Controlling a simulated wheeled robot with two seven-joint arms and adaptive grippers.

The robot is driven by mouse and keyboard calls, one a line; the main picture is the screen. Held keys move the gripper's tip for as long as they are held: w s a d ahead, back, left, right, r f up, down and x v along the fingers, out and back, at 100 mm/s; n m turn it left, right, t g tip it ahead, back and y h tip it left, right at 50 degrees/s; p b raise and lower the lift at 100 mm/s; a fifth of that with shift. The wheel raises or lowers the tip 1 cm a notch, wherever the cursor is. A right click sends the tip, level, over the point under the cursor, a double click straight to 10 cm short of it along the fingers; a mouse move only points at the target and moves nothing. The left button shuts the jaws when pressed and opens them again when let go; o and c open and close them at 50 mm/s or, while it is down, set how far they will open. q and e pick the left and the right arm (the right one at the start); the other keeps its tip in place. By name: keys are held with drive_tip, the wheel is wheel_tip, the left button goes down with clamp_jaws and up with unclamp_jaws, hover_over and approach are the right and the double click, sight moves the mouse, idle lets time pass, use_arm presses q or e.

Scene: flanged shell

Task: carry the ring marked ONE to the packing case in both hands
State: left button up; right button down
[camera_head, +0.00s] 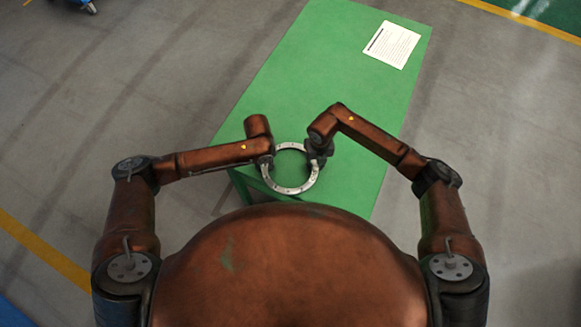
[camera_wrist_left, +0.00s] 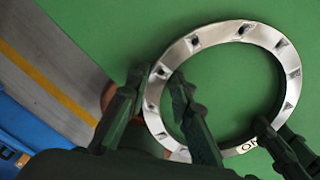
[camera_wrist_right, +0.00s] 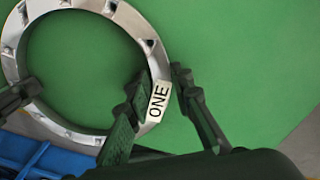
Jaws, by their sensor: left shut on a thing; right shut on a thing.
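The ring marked ONE (camera_head: 291,190) is a flat silver flange with holes around it, over the near end of the green table. My left gripper (camera_head: 266,160) is shut on its left side and my right gripper (camera_head: 318,154) on its right side. In the left wrist view the ring (camera_wrist_left: 291,62) passes between my left fingers (camera_wrist_left: 158,82). In the right wrist view the ONE label (camera_wrist_right: 158,101) sits between my right fingers (camera_wrist_right: 158,82). I cannot tell whether the ring touches the table. No packing case is clearly identifiable.
The green table (camera_head: 300,60) is bare apart from a printed sheet (camera_head: 392,45) at its far right. A blue ribbed thing (camera_wrist_right: 40,155) shows at lower left in the right wrist view. Grey floor around the table is open.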

use_arm(q)
drive_tip(key=shift+w+r, duration=0.15)
drive_tip(key=shift+r, duration=0.05)
clamp_jaws()
use_arm(e)
drive_tip(key=shift+w+r, duration=0.1)
drive_tip(key=shift+r, duration=0.1)
